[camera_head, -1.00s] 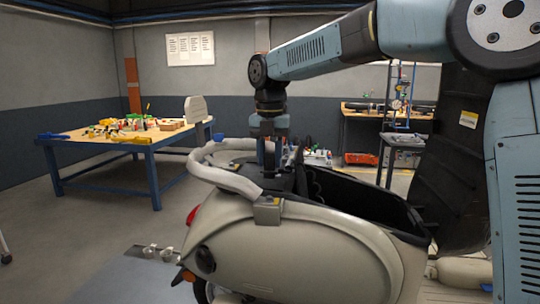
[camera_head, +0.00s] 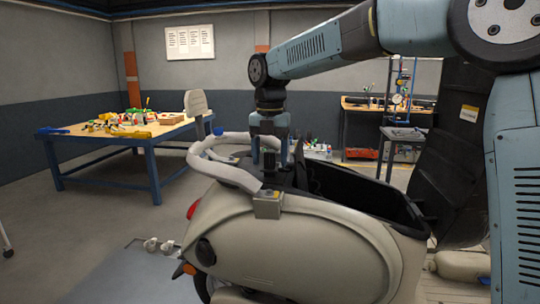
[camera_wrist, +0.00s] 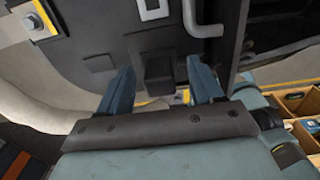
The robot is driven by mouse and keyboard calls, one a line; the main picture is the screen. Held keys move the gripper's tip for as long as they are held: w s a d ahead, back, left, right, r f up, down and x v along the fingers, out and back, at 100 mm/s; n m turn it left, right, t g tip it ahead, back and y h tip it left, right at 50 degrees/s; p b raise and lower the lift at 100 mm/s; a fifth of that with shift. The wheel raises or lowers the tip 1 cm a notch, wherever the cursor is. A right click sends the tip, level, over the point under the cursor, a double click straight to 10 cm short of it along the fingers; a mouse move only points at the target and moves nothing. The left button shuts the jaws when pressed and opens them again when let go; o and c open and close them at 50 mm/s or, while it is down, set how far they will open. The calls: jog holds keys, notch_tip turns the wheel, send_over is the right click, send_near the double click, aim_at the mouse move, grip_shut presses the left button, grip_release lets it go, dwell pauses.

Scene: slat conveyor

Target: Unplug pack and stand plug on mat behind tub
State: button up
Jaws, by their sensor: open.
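A cream scooter (camera_head: 300,240) stands before me with its seat raised and a black open tub (camera_head: 400,208) in its body. My gripper (camera_head: 270,160) points down over the dark area at the tub's left end, beside the grab rail (camera_head: 222,172). In the wrist view my gripper (camera_wrist: 160,85) has its two blue fingers spread, with a dark block (camera_wrist: 158,72) between and beyond them. I cannot tell whether they touch it, or whether it is the plug. The pack and the mat cannot be told apart for certain.
The raised seat (camera_head: 455,150) stands to the right of the tub. A grey metal box (camera_head: 267,205) sits on the scooter's near side below the rail. A blue-legged workbench (camera_head: 100,148) with clutter is at the left, with open floor between.

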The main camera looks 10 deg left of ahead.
jog(key=shift+r, duration=0.1)
notch_tip(320, 180, up, 14)
jog(key=shift+f, duration=0.25)
dwell(0.5)
